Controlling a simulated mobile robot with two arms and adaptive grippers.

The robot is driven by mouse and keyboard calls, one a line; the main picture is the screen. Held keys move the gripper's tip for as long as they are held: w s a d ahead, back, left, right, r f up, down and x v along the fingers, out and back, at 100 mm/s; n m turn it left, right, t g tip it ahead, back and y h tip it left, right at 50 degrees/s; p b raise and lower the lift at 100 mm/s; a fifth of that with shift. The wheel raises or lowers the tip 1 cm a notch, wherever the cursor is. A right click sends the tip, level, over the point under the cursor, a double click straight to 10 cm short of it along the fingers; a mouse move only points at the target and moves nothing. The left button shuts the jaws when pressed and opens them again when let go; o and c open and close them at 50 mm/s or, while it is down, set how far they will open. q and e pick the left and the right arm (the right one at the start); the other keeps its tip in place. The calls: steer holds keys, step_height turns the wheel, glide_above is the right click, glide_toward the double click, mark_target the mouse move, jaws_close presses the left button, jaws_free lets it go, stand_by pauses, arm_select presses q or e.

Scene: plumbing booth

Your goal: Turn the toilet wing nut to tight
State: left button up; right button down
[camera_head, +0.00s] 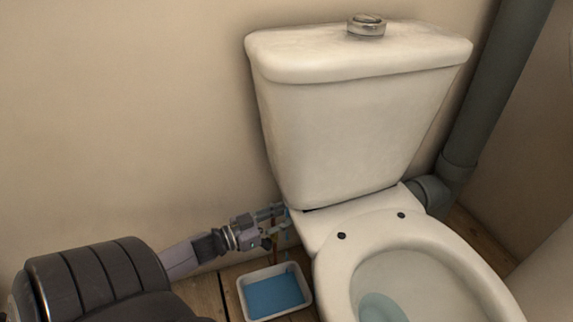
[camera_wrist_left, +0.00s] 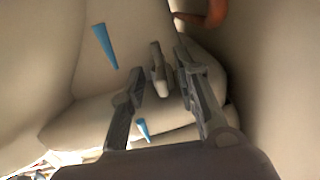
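The white toilet (camera_head: 340,125) stands against the wall, its cistern above the bowl. My left gripper (camera_head: 277,213) reaches in low at the cistern's lower left corner. In the left wrist view my left gripper's two fingers (camera_wrist_left: 160,88) are apart. A small dark grey piece, which looks like the wing nut (camera_wrist_left: 159,72), is between the fingers near their tips, with narrow gaps that suggest it is not clamped. In the head view the wing nut cannot be made out behind the gripper. My right gripper is in neither view.
A white tray (camera_head: 243,299) with blue water stands on the wooden floor below my left gripper. Blue drops (camera_wrist_left: 106,46) fall near the fingers. A copper pipe (camera_wrist_left: 208,17) is close by at upper right in the wrist view. A grey waste pipe (camera_head: 490,95) stands at right.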

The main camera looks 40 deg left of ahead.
arm_select(q)
steer(key=shift+w, duration=0.25)
jaws_close()
steer(key=shift+d, duration=0.1)
